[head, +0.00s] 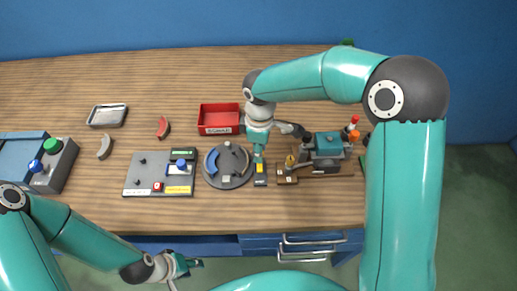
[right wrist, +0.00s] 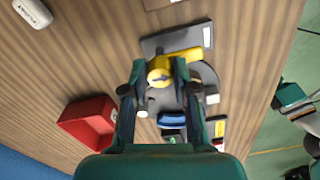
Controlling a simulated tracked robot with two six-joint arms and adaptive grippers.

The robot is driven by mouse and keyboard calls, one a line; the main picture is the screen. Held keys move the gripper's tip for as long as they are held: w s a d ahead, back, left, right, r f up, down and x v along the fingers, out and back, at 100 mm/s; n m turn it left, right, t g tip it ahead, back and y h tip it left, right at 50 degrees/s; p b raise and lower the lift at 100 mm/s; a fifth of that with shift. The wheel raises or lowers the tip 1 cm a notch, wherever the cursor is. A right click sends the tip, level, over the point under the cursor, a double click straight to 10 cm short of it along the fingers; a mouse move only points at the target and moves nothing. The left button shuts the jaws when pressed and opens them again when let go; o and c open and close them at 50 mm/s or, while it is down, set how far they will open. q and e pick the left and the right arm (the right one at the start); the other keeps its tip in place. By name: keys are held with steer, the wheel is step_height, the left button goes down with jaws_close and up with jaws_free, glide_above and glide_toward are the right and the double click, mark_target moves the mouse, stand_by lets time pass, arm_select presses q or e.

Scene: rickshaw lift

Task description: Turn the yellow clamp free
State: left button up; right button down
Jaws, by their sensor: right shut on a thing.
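The yellow clamp (right wrist: 187,54) has a rounded end and an arm lying across a dark grey plate (right wrist: 155,43). My right gripper (right wrist: 160,84) reaches down to it, with its fingers on both sides of the rounded end, shut on it. In the head view the right gripper (head: 259,164) is over the dark plate (head: 260,181), just right of the round turntable, and hides most of the clamp. My left gripper (head: 186,270) hangs in front of the table's near edge, empty; its fingers look apart.
The round turntable (head: 239,179) with a blue arc is close on the left. The red bin (head: 218,130) stands behind. A vice-like machine (head: 327,147) is on the right. A grey control panel (head: 145,176) lies further left.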

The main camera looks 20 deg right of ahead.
steer(key=shift+w+r, duration=0.15)
steer(key=shift+w, duration=0.05)
steer(key=c, duration=1.1)
jaws_free()
steer(key=shift+c, duration=0.2)
steer(key=shift+o, duration=1.2)
steer(key=shift+s, duration=0.1)
step_height(320, 180, up, 12)
